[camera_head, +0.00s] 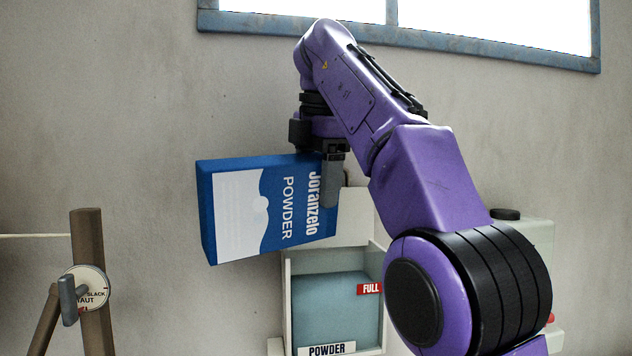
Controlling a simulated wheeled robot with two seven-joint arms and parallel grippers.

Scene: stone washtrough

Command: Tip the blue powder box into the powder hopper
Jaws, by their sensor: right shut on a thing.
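The blue powder box (270,208) is a blue and white carton labelled "Joranzelo POWDER". It is held up in the air and tilted onto its side, its lettering running downward. My right gripper (331,185) is shut on the box at its right part. The powder hopper (287,310) is a pale open-fronted bin with a "POWDER" label, below and a little right of the box. A blue-grey mass fills it near the red "FULL" mark. Whether powder is leaving the box cannot be told. My left gripper is not in view.
A wooden post (90,235) with a round dial and lever stands at the left, with a line running to it. A pale container with a dark cap (506,214) is partly hidden behind my right arm. A blue-framed window (300,22) is above. The wall between post and box is clear.

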